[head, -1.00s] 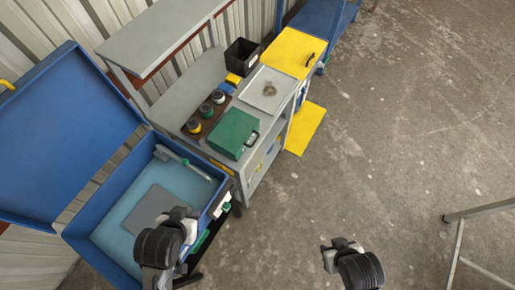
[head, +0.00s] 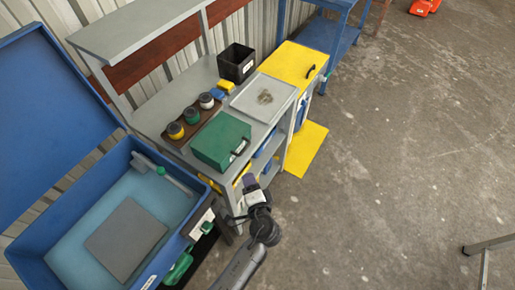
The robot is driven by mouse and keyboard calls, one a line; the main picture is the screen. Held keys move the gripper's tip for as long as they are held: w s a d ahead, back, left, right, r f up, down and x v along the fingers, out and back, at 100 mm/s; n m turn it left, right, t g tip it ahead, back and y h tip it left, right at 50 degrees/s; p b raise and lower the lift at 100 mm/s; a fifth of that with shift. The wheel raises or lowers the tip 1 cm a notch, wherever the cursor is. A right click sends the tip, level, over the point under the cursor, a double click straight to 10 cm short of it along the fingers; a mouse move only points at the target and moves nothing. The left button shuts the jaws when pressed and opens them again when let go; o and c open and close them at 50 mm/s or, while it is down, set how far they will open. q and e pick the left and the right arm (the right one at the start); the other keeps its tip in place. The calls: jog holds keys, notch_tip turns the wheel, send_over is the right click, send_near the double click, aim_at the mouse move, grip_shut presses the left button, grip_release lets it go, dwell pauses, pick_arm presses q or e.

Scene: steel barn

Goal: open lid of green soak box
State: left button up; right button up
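The green soak box (head: 221,139) sits on the grey workbench with its lid down. My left gripper (head: 250,184) is in front of the bench, below and a little right of the handle in the picture. It points up toward the box, with a visible gap between them. Its fingers are small and partly hidden by the wrist, so I cannot tell whether they are open. My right gripper is out of view.
An open blue chest (head: 62,203) with a grey slab (head: 126,239) stands at left. Paint-like pots (head: 191,115), a metal tray (head: 264,96) and a black bin (head: 237,63) share the bench (head: 182,82). A yellow cabinet (head: 293,59) adjoins it.

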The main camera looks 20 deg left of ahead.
aim_at(246, 147)
pick_arm(q)
jog(key=shift+m+t+h, duration=0.3)
jog(key=shift+m+t, duration=0.3)
jog(key=shift+m, duration=0.2)
jog(key=x, duration=0.4)
jog(key=r+x, duration=0.1)
jog(key=x, duration=0.9)
jog(key=shift+w+d+r, duration=0.15)
jog(key=shift+w+d, duration=0.1)
jog(key=shift+d, duration=0.05)
jog(key=shift+c, duration=0.4)
grip_shut()
